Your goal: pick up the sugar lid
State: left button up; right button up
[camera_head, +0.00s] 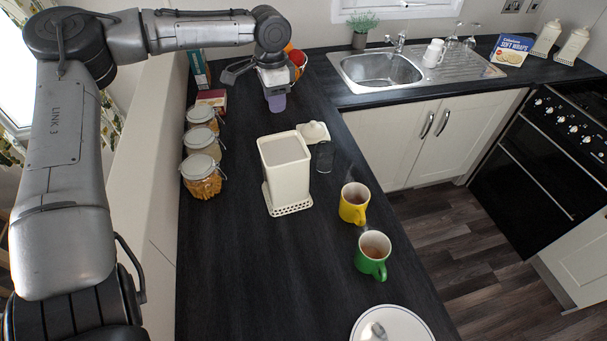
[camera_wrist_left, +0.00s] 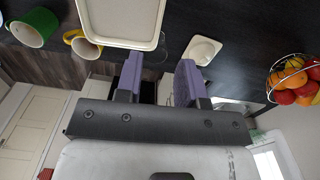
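The sugar lid (camera_head: 314,132) is a cream square lid with a knob, lying on the dark worktop just behind and right of the cream sugar canister (camera_head: 286,172). The canister is uncovered. The lid also shows in the left wrist view (camera_wrist_left: 203,49), beyond the right-hand finger. My left gripper (camera_head: 277,103), with purple fingers, is above the worktop, behind and left of the lid and apart from it. In the left wrist view its fingers (camera_wrist_left: 158,78) are spread with nothing seen held between them. My right gripper is in neither view.
A clear glass (camera_head: 324,157) stands close in front of the lid. A yellow mug (camera_head: 354,204) and green mug (camera_head: 372,256) stand nearer. Jars (camera_head: 202,176) line the left edge. A fruit basket (camera_wrist_left: 294,82) is behind the gripper. The worktop left of the canister is clear.

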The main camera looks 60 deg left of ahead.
aim_at(278, 140)
pick_arm(q)
notch_tip(278, 140, down, 8)
jog(key=shift+f, duration=0.2)
jog(key=shift+f+p, duration=0.5)
jog(key=shift+s+f+p, duration=0.1)
jog(key=shift+f+p, duration=0.25)
jog(key=shift+f, duration=1.8)
jog(key=shift+c, duration=0.5)
grip_shut()
jog(key=shift+r, duration=0.15)
